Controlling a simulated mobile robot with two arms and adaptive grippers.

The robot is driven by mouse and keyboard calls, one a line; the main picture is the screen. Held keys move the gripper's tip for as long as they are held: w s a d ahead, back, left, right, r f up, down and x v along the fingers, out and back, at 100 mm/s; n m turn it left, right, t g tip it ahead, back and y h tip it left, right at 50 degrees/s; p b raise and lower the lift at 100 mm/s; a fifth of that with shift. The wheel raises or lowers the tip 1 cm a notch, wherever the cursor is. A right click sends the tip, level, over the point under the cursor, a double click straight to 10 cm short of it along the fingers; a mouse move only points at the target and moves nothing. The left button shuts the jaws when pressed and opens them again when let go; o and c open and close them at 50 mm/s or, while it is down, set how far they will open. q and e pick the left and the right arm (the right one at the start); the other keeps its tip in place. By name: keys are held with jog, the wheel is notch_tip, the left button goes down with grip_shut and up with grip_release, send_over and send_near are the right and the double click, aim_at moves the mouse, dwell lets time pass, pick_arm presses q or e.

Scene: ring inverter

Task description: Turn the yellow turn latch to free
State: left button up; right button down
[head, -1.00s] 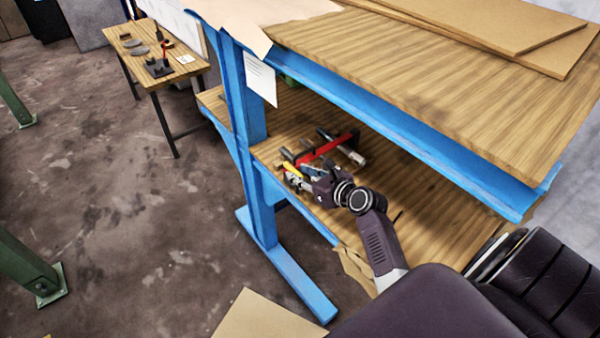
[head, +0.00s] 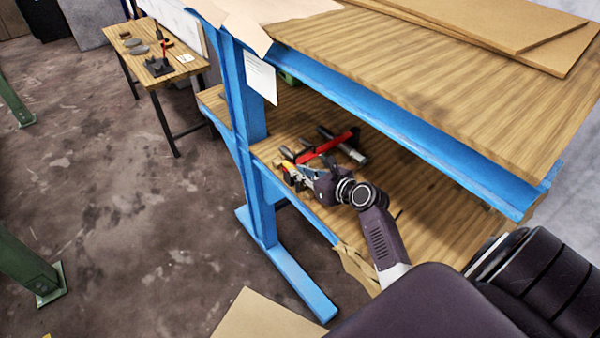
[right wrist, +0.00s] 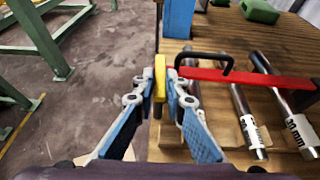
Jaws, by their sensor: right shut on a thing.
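The yellow turn latch (right wrist: 160,78) stands upright in the middle of the right wrist view, beside the left end of a red bar (right wrist: 245,77). My right gripper (right wrist: 162,84) has its blue-padded fingers on either side of the latch and is shut on it. In the head view, my right gripper (head: 308,172) is at the left end of the lower bench shelf. It partly hides the latch there. The red bar (head: 330,145) lies slantwise behind it. My left gripper is not in view.
Metal cylinders (right wrist: 295,120) with mm labels lie under the red bar, beside a black handle (right wrist: 205,58). The shelf (head: 420,205) is open to the right. The blue bench post (head: 250,150) and upper top (head: 430,75) bound the space.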

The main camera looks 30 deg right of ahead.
jog(key=n+y+b, duration=0.1)
jog(key=y, duration=0.1)
jog(key=n+g+y+b, duration=0.1)
jog(key=n+y, duration=0.1)
jog(key=d+n+g+y+b, duration=0.1)
jog(key=n+y+b, duration=0.1)
jog(key=shift+w+f, duration=0.15)
jog(key=shift+w, duration=0.05)
jog(key=n+g+y+b, duration=0.1)
jog(key=n+b, duration=0.1)
jog(key=b, duration=0.1)
jog(key=n+g+y+b, duration=0.2)
jog(key=b, duration=0.1)
jog(key=n+g+y+b, duration=0.1)
jog(key=n+g+b, duration=0.1)
jog(key=b, duration=0.1)
jog(key=shift+w+d+y, duration=0.1)
jog(key=shift+w+y, duration=0.15)
jog(key=shift+y, duration=0.05)
jog(key=shift+n+g+y+b, duration=0.3)
jog(key=shift+n+g+b, duration=0.75)
jog(key=shift+b, duration=0.8)
jog(key=c, duration=2)
grip_release()
jog(key=shift+o, duration=0.2)
notch_tip(320, 180, up, 10)
